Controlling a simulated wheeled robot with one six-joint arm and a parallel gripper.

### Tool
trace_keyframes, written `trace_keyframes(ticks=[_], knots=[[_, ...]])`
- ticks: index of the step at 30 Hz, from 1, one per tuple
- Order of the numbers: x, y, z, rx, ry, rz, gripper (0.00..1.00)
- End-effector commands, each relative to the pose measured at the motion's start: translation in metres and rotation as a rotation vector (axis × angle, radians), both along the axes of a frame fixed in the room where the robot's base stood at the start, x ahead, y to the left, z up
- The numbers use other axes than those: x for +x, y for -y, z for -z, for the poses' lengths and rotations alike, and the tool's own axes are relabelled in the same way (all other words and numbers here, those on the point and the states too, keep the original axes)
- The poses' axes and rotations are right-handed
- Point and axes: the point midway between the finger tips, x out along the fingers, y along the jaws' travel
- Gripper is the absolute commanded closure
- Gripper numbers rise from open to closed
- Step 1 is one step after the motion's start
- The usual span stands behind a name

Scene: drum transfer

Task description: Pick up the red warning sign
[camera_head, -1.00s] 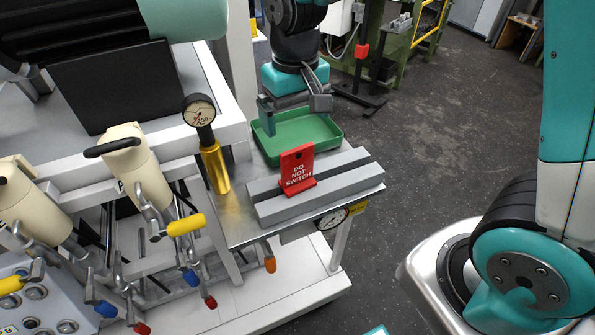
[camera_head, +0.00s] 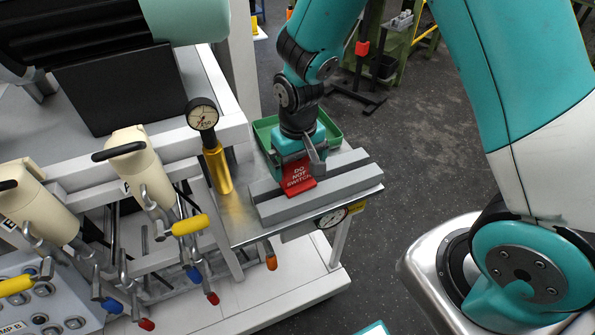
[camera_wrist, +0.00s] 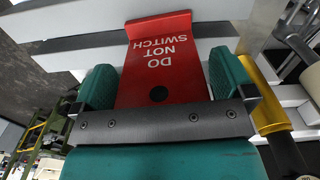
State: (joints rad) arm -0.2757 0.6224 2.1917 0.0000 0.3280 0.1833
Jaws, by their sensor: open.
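The red warning sign (camera_head: 298,180), lettered DO NOT SWITCH, stands on the grey slotted block (camera_head: 340,184) on the metal shelf. In the head view its upper part is hidden by my gripper (camera_head: 297,168), which is right over it. In the wrist view the red sign (camera_wrist: 160,60) lies between the two teal finger pads of my gripper (camera_wrist: 165,82). The gripper is open, with the pads on either side of the sign. A narrow gap shows on the right; on the left the pad is very close, and I cannot tell whether it touches.
A green tray (camera_head: 265,127) sits behind the block, partly covered by my arm. A brass gauge (camera_head: 217,168) stands close to the left, and it also shows in the wrist view (camera_wrist: 265,100). Open floor lies to the right.

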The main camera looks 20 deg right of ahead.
Motion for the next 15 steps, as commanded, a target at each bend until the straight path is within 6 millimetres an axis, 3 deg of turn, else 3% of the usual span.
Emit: trace_keyframes(ticks=[3,9,15], knots=[[0.0002,-0.0001,-0.0002,0.0,0.001,0.0,0.0],[0.0002,-0.0002,-0.0004,0.0,0.001,0.0,0.44],[0.0003,-0.0003,-0.0006,0.0,0.001,0.0,0.44]])
